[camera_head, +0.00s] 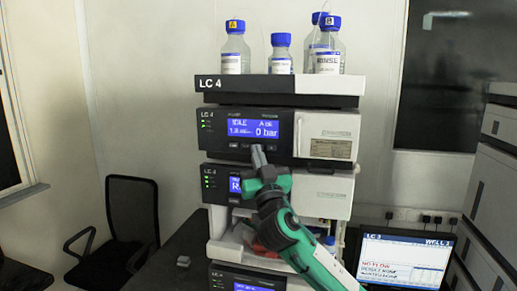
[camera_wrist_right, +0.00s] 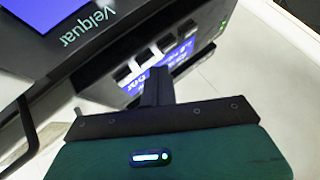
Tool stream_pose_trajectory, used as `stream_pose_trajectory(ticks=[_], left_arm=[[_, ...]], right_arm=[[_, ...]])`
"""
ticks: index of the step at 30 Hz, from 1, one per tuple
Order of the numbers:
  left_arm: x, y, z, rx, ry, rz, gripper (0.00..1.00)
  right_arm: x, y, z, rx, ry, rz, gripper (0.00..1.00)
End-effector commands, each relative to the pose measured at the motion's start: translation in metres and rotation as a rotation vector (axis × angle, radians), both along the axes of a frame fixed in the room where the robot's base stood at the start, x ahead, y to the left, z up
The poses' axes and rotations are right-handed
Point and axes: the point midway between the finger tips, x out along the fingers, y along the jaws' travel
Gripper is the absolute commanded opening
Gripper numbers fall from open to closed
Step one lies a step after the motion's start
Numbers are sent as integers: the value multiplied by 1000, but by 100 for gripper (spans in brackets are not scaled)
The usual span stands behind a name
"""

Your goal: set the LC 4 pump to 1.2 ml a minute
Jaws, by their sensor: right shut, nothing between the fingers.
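The LC 4 pump (camera_head: 217,121) is the dark-fronted module under the top tray marked LC 4. Its blue display (camera_head: 253,129) reads "IDLE" and "0 bar"; a smaller flow figure starts with 1, its decimals too small to read surely. A row of small buttons runs below the display. My right gripper (camera_head: 258,152) is shut and empty, its fingertips just below that button row. In the right wrist view, the shut fingers (camera_wrist_right: 155,88) point at a panel with dark square buttons (camera_wrist_right: 143,60) and a blue screen; contact cannot be told. My left gripper is out of view.
Blue-capped bottles (camera_head: 281,53) stand on the top tray (camera_head: 284,85). Another module with a blue display (camera_head: 235,185) sits below the pump, partly behind my right gripper. A laptop (camera_head: 402,260) stands at lower right, a black chair (camera_head: 131,215) at left.

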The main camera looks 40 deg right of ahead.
Motion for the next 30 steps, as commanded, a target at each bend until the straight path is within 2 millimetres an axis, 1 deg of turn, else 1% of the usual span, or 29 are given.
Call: stream_pose_trajectory(ticks=[30], left_arm=[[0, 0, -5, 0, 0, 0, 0]], right_arm=[[5, -6, 0, 1, 0, -1, 0]])
